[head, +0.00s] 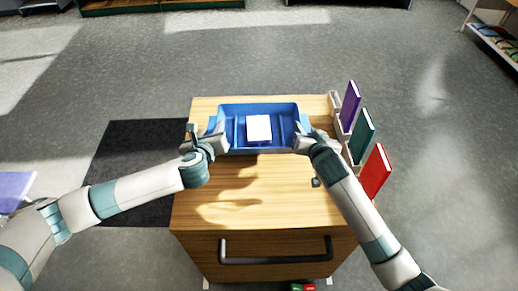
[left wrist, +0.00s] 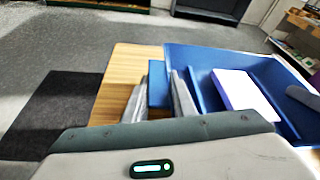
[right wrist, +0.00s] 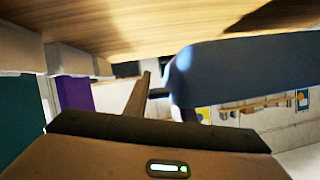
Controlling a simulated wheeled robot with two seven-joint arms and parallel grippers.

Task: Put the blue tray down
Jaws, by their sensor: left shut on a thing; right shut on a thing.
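The blue tray (head: 286,108) is over the far part of the wooden table (head: 270,205). A white block (head: 259,128) with a purple side lies in it, beside a raised divider. My left gripper (head: 219,135) is shut on the tray's left end; its fingers also show around a blue part in the left wrist view (left wrist: 158,95). My right gripper (head: 303,132) is shut on the tray's right end. In the right wrist view the tray's blue side (right wrist: 240,75) is close to the wood. I cannot tell whether the tray touches the table.
Purple (head: 349,106), teal (head: 363,137) and red (head: 376,171) books stand in holders along the table's right edge. The table's near middle is otherwise clear. A dark mat (head: 130,165) lies on the floor at left.

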